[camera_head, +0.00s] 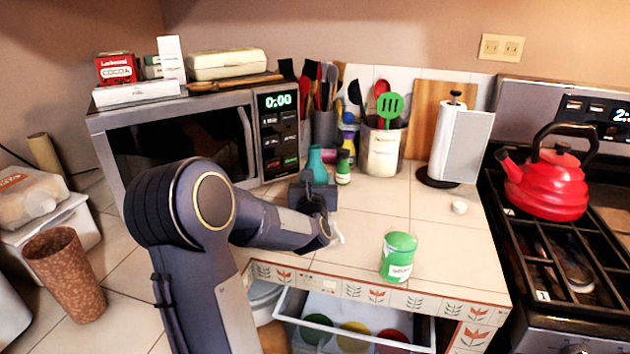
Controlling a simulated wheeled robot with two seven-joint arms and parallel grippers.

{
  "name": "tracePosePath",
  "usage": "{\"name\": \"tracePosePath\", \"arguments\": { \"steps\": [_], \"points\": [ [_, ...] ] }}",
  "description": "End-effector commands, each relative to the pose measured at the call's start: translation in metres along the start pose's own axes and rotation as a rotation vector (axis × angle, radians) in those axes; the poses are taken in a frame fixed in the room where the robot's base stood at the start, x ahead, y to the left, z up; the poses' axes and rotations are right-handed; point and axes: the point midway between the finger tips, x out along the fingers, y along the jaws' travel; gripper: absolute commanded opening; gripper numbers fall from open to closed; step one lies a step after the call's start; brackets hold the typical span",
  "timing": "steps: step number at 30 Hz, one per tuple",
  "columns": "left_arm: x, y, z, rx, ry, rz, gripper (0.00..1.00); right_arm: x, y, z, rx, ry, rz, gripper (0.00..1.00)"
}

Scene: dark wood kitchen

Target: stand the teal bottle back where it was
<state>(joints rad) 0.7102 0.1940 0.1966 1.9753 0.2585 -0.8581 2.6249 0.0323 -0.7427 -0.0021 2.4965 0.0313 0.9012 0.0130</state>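The teal bottle (317,163) stands upright on the tiled counter, to the right of the microwave. Its neck and upper body show; its lower part is hidden behind my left gripper (314,188). My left arm comes in from the left and its dark gripper points away from me at the bottle. The fingers are hidden by the gripper's own body, so I cannot tell whether they are around the bottle, touching it or short of it. My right gripper is not in view.
A small green-capped bottle (343,167) stands close right of the teal bottle. Behind are a utensil crock (382,150) and paper towel holder (455,143). A green can (398,257) stands near the counter's front edge, above an open drawer (356,324). The microwave (180,140) is left.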

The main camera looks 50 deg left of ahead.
Motion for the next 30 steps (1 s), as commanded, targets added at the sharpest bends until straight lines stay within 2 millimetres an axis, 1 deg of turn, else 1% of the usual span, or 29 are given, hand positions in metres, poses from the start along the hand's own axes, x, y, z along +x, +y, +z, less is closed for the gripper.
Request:
{"name": "tracePosePath", "arguments": {
  "steps": [1,4,11,12,16,24,28,30],
  "points": [
    [0.0,0.0,0.004,0.0,-0.008,0.0,0.1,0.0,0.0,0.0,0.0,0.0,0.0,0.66],
    [0.0,0.0,0.004,-0.001,-0.007,0.001,0.1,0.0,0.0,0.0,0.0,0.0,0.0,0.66],
    [0.0,0.0,0.0,-0.001,-0.008,0.002,0.1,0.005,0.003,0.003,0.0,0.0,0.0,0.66],
    [0.0,0.0,-0.001,-0.001,-0.002,0.001,0.63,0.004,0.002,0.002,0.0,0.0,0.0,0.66],
    [0.0,0.0,-0.001,-0.001,-0.002,0.001,0.8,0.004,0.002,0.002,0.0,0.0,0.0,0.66],
    [0.0,0.0,-0.001,0.0,-0.001,0.001,0.81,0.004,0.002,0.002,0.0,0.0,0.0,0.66],
    [0.0,0.0,0.006,0.0,0.0,0.0,0.81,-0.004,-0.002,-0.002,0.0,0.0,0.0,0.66],
    [-0.011,0.0,0.001,0.0,-0.002,0.0,0.81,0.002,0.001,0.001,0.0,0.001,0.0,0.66]
  ]
}}
